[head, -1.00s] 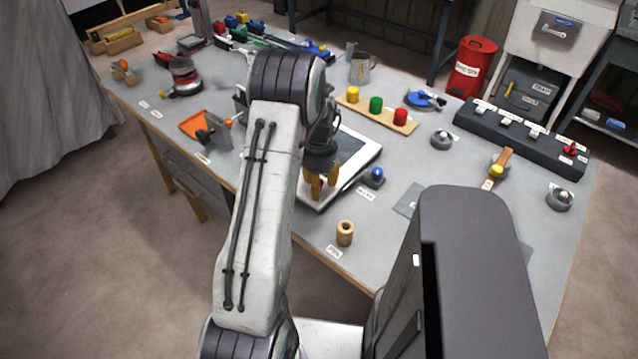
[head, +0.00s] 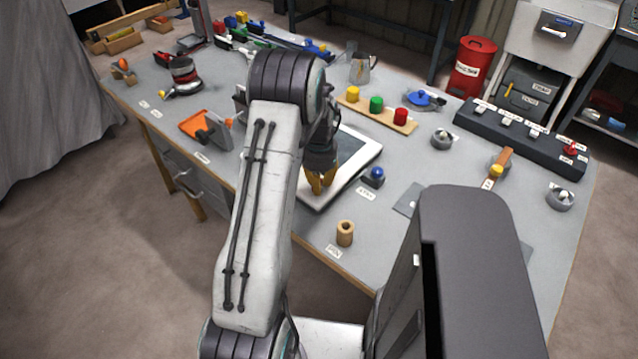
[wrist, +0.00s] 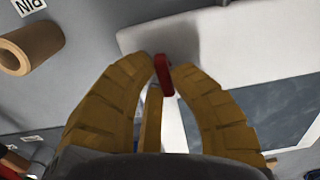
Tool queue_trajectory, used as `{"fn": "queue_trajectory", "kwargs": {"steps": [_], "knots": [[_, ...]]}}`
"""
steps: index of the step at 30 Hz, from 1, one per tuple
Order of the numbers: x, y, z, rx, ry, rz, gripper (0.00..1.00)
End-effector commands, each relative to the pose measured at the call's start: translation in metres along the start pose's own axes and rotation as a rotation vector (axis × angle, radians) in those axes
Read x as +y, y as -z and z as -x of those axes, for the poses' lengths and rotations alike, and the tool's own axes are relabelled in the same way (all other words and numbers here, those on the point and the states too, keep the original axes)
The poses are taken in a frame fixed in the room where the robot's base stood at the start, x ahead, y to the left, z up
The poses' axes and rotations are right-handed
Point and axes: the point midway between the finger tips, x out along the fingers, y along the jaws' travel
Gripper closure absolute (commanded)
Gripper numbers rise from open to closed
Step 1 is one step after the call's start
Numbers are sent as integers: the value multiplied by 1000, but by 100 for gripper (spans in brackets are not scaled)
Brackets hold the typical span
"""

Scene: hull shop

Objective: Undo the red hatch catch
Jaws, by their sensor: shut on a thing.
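The red catch (wrist: 163,76) shows in the wrist view as a small upright red piece at the edge of a white framed panel (wrist: 235,48) with a dark middle. My gripper (wrist: 163,70) has its ochre fingers shut on the red catch, one on each side of it. In the head view my gripper (head: 321,189) points down at the near edge of the white panel (head: 366,155), which lies on the table. The catch is hidden there by the fingers, and my arm covers part of the panel.
A wooden cylinder (head: 345,233) stands just in front, near the table edge. A blue-knobbed block (head: 373,176) sits close to the right of my gripper. A board with yellow, green and red knobs (head: 377,117) lies behind. The front right table is partly blocked from view.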

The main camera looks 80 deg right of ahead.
Motion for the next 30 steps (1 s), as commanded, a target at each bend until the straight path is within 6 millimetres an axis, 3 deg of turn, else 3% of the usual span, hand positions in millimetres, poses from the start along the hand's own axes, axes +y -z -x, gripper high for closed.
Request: {"fn": "queue_trajectory", "kwargs": {"steps": [8,30], "knots": [[0,1,-2,1,0,155,100],[-2,4,-2,0,0,852,100]]}}
